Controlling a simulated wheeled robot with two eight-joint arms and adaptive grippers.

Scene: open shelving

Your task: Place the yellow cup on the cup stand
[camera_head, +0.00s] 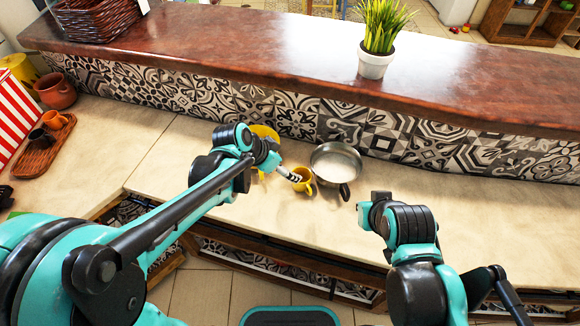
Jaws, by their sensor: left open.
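The yellow cup (305,184) stands on the pale counter (330,215), just left of a metal pan. My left gripper (288,175) is open, with its fingers pointing at the cup's left side. Whether they touch the cup cannot be told. A brown tray (26,165) at the far left holds an orange cup (54,120) and a dark cup (41,138); it looks like the cup stand. My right gripper (372,200) is over the counter, right of the pan, and its fingers cannot be made out.
The metal pan (336,160) has a dark handle pointing toward me. A yellow round thing (265,131) is partly hidden behind my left arm. A clay pot (56,92) and a red-striped box (18,105) are at the left. A raised wooden ledge (280,55) with a potted plant (376,62) runs behind.

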